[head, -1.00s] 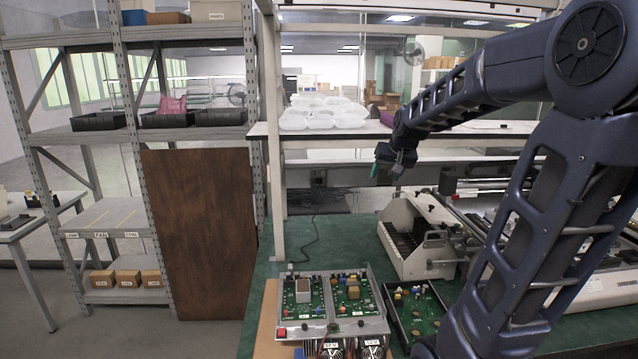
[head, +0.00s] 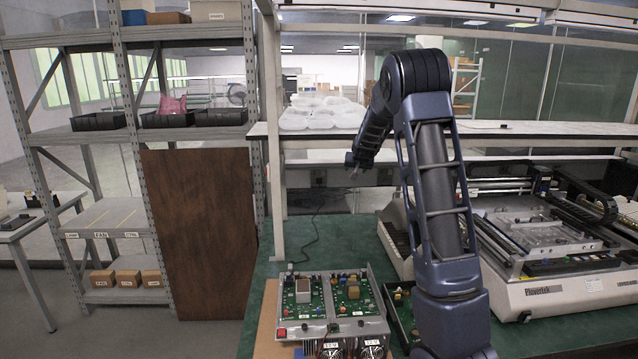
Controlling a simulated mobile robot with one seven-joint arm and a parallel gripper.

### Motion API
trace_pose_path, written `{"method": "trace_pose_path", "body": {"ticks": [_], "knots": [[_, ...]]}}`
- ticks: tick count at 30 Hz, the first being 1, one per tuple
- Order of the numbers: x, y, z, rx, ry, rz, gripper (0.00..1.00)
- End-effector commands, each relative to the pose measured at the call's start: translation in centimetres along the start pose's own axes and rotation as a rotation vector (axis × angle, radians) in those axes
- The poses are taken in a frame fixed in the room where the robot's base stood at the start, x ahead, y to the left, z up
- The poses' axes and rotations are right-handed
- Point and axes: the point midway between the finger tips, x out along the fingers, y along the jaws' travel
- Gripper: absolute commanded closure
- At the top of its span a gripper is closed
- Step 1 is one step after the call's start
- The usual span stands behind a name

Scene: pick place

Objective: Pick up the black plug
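A thin black cable (head: 313,238) hangs down at the back of the green workbench and runs onto its surface. A small dark piece at its near end (head: 291,267), by the back left corner of the circuit-board unit, may be the black plug; it is too small to be sure. My gripper (head: 353,170) is above the back of the bench, up and to the right of that cable end and clear of it. It is small and seen partly end-on, so I cannot tell whether its fingers are open or shut.
A metal unit with green circuit boards (head: 345,305) sits at the bench front. A second board tray (head: 400,310) is partly behind my arm. A large pale machine (head: 560,290) fills the right. A shelf (head: 480,140) spans above the bench. Green bench top (head: 270,255) is bare near the cable.

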Motion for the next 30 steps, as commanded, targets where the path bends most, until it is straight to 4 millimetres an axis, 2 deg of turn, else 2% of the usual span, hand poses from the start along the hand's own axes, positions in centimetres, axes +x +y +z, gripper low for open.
{"method": "trace_pose_path", "body": {"ticks": [1, 8, 15, 21, 26, 30], "knots": [[1.8, -0.7, 0.0, -0.009, 0.013, 0.003, 0.44], [8.9, -4.4, -0.5, -0.057, 0.108, 0.009, 0.44], [15.7, -10.1, 0.1, -0.123, 0.22, -0.014, 0.44], [18.6, -13.1, 0.8, -0.155, 0.277, -0.033, 0.44], [19.7, -13.7, 0.7, -0.161, 0.292, -0.038, 0.44], [21.3, -13.8, 0.4, -0.162, 0.29, -0.038, 0.44]]}}
